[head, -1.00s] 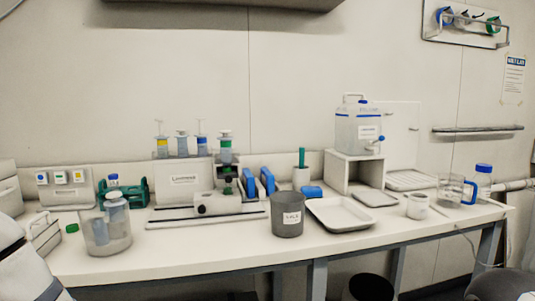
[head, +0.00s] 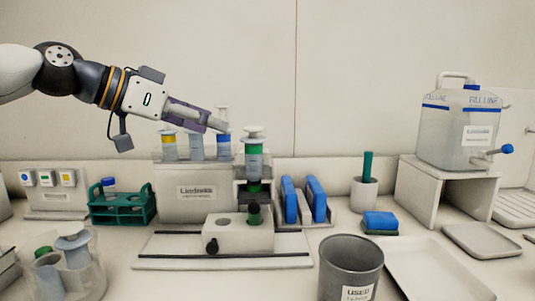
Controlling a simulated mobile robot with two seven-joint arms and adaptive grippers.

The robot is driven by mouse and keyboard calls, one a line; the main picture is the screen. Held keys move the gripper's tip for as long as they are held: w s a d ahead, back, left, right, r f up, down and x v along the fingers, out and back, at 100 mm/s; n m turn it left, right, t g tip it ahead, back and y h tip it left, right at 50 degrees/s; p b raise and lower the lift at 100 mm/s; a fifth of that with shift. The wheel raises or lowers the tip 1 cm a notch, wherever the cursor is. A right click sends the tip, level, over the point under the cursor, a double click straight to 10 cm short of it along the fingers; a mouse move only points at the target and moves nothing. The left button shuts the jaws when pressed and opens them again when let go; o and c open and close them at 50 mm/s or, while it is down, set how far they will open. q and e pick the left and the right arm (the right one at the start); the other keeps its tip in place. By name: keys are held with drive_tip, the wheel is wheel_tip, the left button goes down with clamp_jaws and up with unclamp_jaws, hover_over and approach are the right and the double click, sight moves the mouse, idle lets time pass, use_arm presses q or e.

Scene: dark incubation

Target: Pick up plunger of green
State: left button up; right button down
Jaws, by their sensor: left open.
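The green-banded syringe (head: 254,158) stands upright at the right end of the Luminesis device (head: 196,205). Its pale plunger top (head: 253,130) sticks up above the green band. My left gripper (head: 221,124) comes in from the upper left and is open. Its fingertips are left of the green plunger and apart from it, overlapping the top of the blue-banded syringe (head: 223,147) in the picture. I cannot tell whether they touch that one. A yellow-banded syringe (head: 169,146) and a clear one (head: 196,150) stand further left. My right gripper is not in view.
Blue blocks (head: 315,200) stand right of the device. A grey USED cup (head: 350,265) and a white tray (head: 425,270) are in front right. A teal rack (head: 123,208) and a clear beaker (head: 95,275) are at left. A water tank (head: 458,130) stands on a riser.

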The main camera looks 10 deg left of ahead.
sight(250, 136)
use_arm(q)
drive_tip(key=b+x, duration=0.1)
drive_tip(key=x, duration=0.9)
drive_tip(key=shift+d+b, duration=0.25)
drive_tip(key=shift+b, duration=0.1)
drive_tip(key=shift+w+d+r, duration=0.15)
drive_tip(key=shift+w+d, duration=0.05)
drive_tip(key=shift+w, duration=0.1)
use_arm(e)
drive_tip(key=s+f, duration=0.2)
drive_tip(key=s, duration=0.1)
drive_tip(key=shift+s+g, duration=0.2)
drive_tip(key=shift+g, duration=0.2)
use_arm(q)
drive_tip(key=shift+s+r, duration=0.1)
drive_tip(key=c, duration=0.7)
